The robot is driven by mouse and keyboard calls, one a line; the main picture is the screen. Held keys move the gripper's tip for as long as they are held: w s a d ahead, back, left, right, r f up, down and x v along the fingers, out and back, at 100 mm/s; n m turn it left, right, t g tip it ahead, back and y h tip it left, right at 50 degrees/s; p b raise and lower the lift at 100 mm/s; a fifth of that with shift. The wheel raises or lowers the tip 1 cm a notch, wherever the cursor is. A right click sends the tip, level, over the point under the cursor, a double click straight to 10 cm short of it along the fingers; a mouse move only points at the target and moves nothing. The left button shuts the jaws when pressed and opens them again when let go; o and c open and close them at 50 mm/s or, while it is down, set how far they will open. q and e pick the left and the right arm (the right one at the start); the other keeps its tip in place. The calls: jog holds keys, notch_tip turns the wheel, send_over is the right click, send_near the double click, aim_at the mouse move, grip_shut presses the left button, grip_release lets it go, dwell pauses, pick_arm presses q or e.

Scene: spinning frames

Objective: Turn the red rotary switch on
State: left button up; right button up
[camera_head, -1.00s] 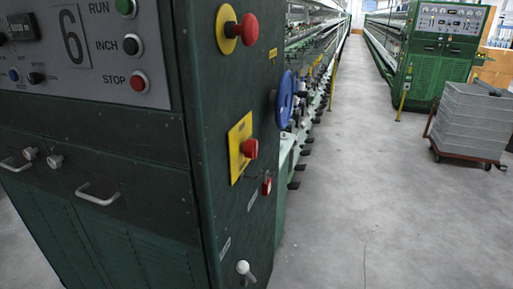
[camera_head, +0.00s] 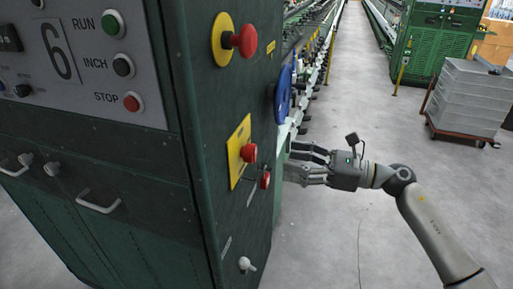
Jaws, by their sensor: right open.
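A red knob (camera_head: 249,152) sits on a square yellow plate (camera_head: 237,160) on the right side of the green machine cabinet. A smaller red knob (camera_head: 266,180) is just below it, to the right. A larger red mushroom button (camera_head: 246,41) on a round yellow plate is higher up. I cannot tell from the picture which one is the rotary switch. My right gripper (camera_head: 291,163) comes in from the right, fingers open and pointing left toward the cabinet side. It appears empty and right of the two lower red knobs. My left gripper is not in view.
The front panel has RUN, INCH and STOP buttons (camera_head: 132,102). A blue handwheel (camera_head: 284,95) and a white-tipped lever (camera_head: 246,264) stick out from the cabinet side. A grey crate cart (camera_head: 468,100) stands at right. The grey floor between is clear.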

aim_at(255, 152)
jog(key=p+x, duration=0.3)
jog(key=x, duration=0.6)
jog(key=shift+d+r+p, duration=0.1)
jog(key=shift+p, duration=0.25)
jog(key=shift+w+a, duration=0.15)
jog(key=shift+a, duration=0.35)
jog(key=c, duration=1)
